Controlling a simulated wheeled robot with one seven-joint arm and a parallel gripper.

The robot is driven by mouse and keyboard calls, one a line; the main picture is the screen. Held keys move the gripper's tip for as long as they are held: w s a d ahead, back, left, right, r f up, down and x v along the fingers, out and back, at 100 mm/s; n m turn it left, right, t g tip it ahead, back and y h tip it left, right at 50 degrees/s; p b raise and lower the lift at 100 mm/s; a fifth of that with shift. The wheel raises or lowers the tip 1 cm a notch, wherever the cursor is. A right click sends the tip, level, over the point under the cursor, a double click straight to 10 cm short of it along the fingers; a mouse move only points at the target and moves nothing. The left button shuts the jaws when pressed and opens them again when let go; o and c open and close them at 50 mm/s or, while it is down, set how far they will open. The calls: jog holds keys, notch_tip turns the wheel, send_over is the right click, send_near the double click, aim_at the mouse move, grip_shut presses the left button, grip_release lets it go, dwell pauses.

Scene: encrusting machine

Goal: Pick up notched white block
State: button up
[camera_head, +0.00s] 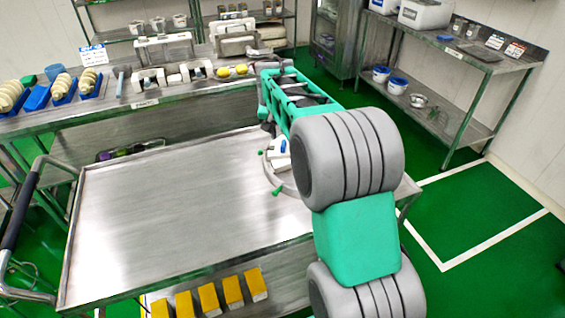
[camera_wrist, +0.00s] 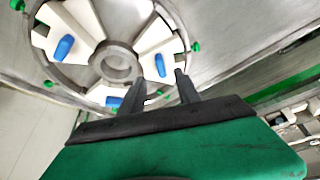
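In the wrist view a round metal ring fixture (camera_wrist: 45,73) holds several white blocks with blue knobs around a central hub. One white block (camera_wrist: 153,42) with a blue knob (camera_wrist: 160,65) lies just beyond my gripper's fingertips. My gripper (camera_wrist: 160,76) is open, its two dark fingers apart, with that knob showing between the tips; I cannot tell whether they touch it. Another white block (camera_wrist: 75,22) is at upper left, and a lower one is partly hidden by the left finger. The notches are not clear. In the head view my arm hides the gripper and most of the fixture (camera_head: 290,186).
The fixture stands at the right end of a steel table (camera_head: 170,205), whose left and middle are bare. Green knobs (camera_head: 276,191) stick out from the ring. A long bench (camera_head: 150,98) with trays and parts stands behind. Yellow blocks (camera_head: 208,300) are below the front edge.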

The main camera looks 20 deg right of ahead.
aim_at(283, 143)
jog(key=p+x, duration=0.1)
jog(key=x, duration=0.5)
jog(key=shift+w+f, duration=0.1)
jog(key=shift+c, duration=0.4)
grip_shut()
dwell(0.8)
